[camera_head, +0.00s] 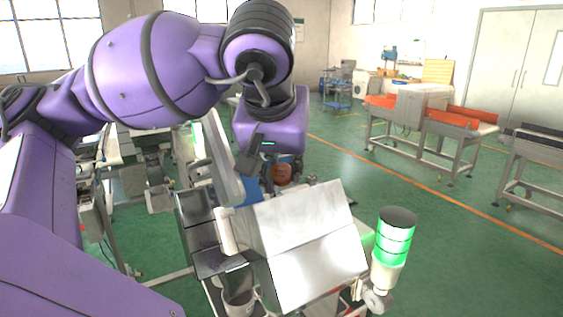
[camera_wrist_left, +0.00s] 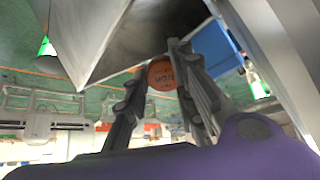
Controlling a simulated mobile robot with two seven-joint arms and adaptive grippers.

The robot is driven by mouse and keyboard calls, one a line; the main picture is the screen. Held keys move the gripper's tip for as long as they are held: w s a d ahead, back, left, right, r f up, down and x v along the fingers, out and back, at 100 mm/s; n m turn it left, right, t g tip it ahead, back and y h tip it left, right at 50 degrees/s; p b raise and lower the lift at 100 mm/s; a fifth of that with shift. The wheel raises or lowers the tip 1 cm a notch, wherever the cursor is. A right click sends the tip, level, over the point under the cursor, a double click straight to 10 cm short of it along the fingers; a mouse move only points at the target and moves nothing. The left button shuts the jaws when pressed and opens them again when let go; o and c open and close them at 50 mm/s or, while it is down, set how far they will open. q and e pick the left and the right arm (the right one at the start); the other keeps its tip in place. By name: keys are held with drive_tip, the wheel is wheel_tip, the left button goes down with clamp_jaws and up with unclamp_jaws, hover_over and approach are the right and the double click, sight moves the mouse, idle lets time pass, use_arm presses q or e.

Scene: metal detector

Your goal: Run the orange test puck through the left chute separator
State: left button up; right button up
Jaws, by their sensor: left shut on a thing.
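The orange test puck (camera_head: 282,174) is round with dark lettering. My left gripper (camera_head: 268,166) is shut on it and holds it up behind the silver metal housing of the chute separator (camera_head: 305,235). In the left wrist view the puck (camera_wrist_left: 161,74) sits between the two dark fingertips of my left gripper (camera_wrist_left: 160,78), beside a flared metal chute (camera_wrist_left: 90,35). I cannot tell whether the puck touches the chute. The purple arm hides part of the machine's far side. My right gripper is not in view.
A green-lit beacon (camera_head: 393,240) stands at the machine's right. A sloping metal rail (camera_head: 220,160) rises close to the left gripper. A blue part (camera_head: 246,192) lies below it. Conveyors with orange guards (camera_head: 450,117) stand farther right, with open green floor (camera_head: 430,240) between.

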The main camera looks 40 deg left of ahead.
use_arm(q)
drive_tip(key=o, duration=1.1)
drive_tip(key=shift+r, duration=0.15)
